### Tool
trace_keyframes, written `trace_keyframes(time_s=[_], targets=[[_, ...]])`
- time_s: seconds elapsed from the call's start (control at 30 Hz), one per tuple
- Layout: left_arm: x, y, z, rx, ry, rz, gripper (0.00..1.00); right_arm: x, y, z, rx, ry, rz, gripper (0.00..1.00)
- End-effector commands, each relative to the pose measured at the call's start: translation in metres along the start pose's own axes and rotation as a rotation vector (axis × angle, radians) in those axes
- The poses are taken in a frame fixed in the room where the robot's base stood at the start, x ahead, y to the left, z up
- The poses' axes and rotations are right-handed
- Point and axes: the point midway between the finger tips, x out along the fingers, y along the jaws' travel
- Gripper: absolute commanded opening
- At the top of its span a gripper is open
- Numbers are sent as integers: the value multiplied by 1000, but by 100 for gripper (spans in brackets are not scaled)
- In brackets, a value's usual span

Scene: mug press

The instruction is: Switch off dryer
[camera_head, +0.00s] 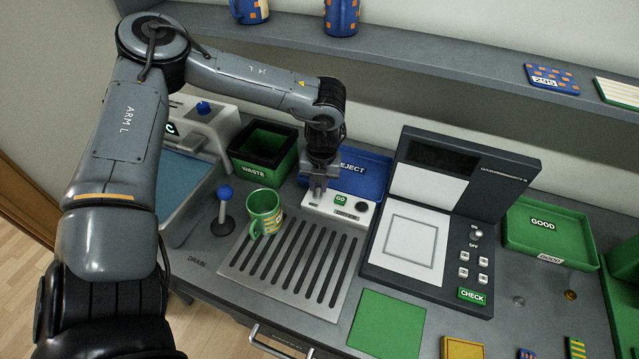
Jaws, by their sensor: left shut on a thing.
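A white control box (356,213) with a green GO label and a dark round knob stands at the back edge of the slotted metal grate (240,262). No readable label names the dryer. My left gripper (318,190) points down at the left end of this box. It is shut on a small control there, which the fingers mostly hide. My right gripper is not in view.
A blue-knobbed lever (225,206) stands left of the mug. Behind are the WASTE bin (262,170) and blue REJECT tray (370,180). The check station (440,222) stands right, with the green GOOD tray (547,236) beyond. A green mat (387,322) lies in front.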

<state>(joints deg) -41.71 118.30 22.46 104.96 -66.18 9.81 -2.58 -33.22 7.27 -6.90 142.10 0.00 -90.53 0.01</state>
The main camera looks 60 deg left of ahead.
Motion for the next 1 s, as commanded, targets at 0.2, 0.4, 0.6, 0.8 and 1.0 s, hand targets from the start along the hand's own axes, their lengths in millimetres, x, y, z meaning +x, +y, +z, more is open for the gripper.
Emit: trace_keyframes(time_s=[0.2, 0.4, 0.6, 0.8, 1.0], targets=[[4, 0, -9, -7, -144, -42, 0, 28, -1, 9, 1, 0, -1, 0], [6, 2, -17, -19, -294, -80, 0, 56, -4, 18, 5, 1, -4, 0], [7, 4, -23, -29, -422, -111, 0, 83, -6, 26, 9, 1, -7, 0], [6, 6, -27, -37, -505, -130, 0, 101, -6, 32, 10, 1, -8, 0], [4, 7, -28, -42, -541, -139, 0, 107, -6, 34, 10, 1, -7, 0]])
